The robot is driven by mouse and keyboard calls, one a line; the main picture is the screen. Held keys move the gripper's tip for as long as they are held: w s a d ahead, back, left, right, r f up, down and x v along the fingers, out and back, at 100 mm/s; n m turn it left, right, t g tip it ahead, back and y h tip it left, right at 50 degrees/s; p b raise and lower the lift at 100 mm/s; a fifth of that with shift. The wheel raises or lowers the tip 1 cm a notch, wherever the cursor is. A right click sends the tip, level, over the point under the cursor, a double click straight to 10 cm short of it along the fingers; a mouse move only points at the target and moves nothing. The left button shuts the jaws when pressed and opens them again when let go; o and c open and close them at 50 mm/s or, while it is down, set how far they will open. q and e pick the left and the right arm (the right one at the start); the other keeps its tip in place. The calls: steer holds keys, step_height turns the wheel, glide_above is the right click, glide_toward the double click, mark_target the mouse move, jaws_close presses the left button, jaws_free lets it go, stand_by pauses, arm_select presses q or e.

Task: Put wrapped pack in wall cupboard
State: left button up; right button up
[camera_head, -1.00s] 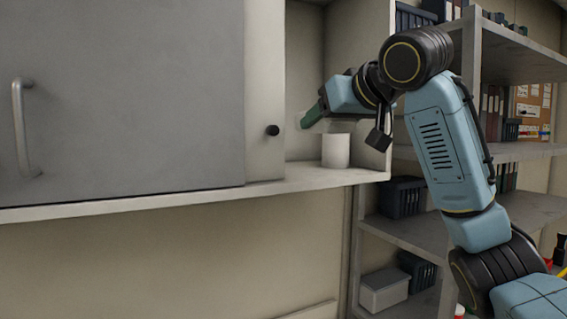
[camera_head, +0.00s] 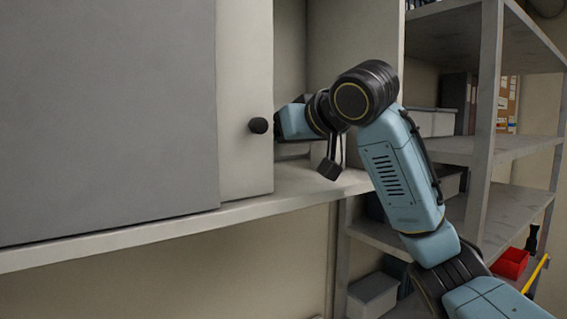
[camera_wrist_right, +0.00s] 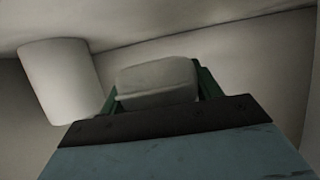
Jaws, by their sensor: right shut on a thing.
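The wall cupboard (camera_head: 290,182) stands partly open in the head view. My right arm reaches into the opening. Its gripper is hidden behind the panel's edge in the head view. In the right wrist view my right gripper (camera_wrist_right: 158,90) has green fingers shut on the pale wrapped pack (camera_wrist_right: 156,78). The pack is inside the cupboard; I cannot tell if it touches a surface. My left gripper is in neither view.
A white cylinder (camera_wrist_right: 60,80) is left of the pack in the right wrist view, apart from it. Right of the cupboard stands a grey shelf rack (camera_head: 487,110) with boxes and a red bin (camera_head: 510,263).

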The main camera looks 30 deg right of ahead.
mark_target(284, 177)
step_height(284, 177, down, 4)
steer(key=shift+w+r, duration=0.1)
steer(key=shift+r, duration=0.1)
steer(key=shift+f, duration=0.3)
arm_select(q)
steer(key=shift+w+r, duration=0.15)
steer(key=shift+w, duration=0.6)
arm_select(e)
steer(key=shift+a, duration=0.1)
steer(key=o, duration=1)
steer(key=shift+f, duration=0.15)
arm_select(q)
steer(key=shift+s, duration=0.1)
arm_select(e)
steer(key=shift+r, duration=0.25)
arm_select(q)
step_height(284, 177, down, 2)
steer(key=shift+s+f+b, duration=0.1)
steer(key=shift+b, duration=0.8)
arm_select(e)
steer(key=v, duration=1.2)
steer(key=shift+f, duration=0.1)
